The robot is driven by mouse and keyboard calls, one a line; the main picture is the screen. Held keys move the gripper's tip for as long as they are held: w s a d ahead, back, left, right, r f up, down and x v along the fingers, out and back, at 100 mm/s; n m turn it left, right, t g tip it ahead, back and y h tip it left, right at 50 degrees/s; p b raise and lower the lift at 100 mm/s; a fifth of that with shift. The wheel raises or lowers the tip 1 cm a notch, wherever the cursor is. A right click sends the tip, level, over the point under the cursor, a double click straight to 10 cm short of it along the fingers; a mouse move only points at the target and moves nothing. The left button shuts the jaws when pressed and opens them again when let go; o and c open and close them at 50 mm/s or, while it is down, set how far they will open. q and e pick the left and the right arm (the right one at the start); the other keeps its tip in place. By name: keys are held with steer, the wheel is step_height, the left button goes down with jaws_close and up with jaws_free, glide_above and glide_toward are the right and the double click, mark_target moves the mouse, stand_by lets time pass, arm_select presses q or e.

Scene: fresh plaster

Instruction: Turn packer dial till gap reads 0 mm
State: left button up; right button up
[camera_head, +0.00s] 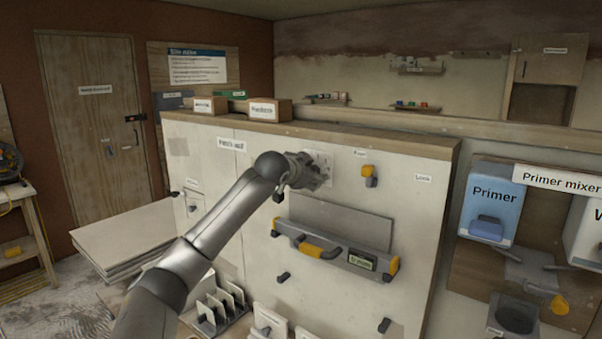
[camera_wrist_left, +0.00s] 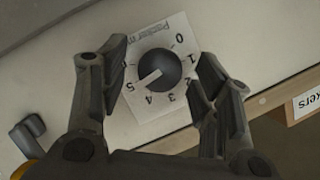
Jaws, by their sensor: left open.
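The packer dial (camera_wrist_left: 158,70) is a dark round knob on a white plate marked with numbers from 0 upward. Its pale pointer line lies toward the 5. My left gripper (camera_wrist_left: 160,66) is open, with one finger on each side of the dial; I see gaps between fingers and knob. In the head view my left gripper (camera_head: 312,172) is at the upper part of the white wall panel and hides most of the dial, with a corner of its plate (camera_head: 322,158) showing. A grey and yellow level (camera_head: 330,248) below carries a small readout (camera_head: 361,263), too small to read surely.
A yellow-topped hook (camera_head: 369,171) is right of the gripper. A grey board (camera_head: 345,222) stands on the level. Dark pegs (camera_head: 283,277) stick out below. Boxes (camera_head: 268,110) stand on the panel's top. A blue primer container (camera_head: 492,200) is at the right.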

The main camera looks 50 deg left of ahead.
arm_select(q)
steer(key=v, duration=1.1)
stand_by(0.3)
stand_by(0.4)
